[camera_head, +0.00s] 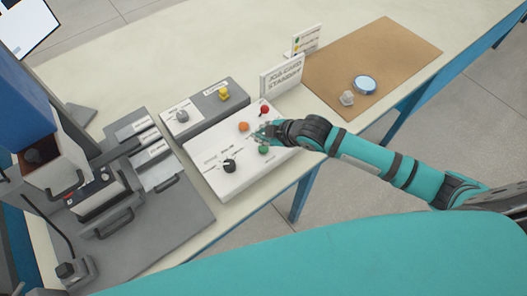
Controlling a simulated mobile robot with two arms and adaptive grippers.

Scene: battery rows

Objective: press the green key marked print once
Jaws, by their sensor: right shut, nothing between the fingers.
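A white control box (205,163) sits on the table near its front edge. A green key (263,150) is on its top at the right, with an orange key (243,126), a red key (265,109) and a black knob (229,165). The lettering on the box is too small to read, so I cannot read a print mark. My right gripper (262,133) is shut and empty over the box, just behind the green key and right of the orange one. I cannot tell whether it touches anything. My left gripper is out of view.
A grey box (205,107) with a yellow knob stands behind the control box. A white sign (282,77) stands to its right. A brown mat (385,55) holds a blue-rimmed round item (365,85) and a small clear item (347,98). Dark machinery (100,190) fills the left.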

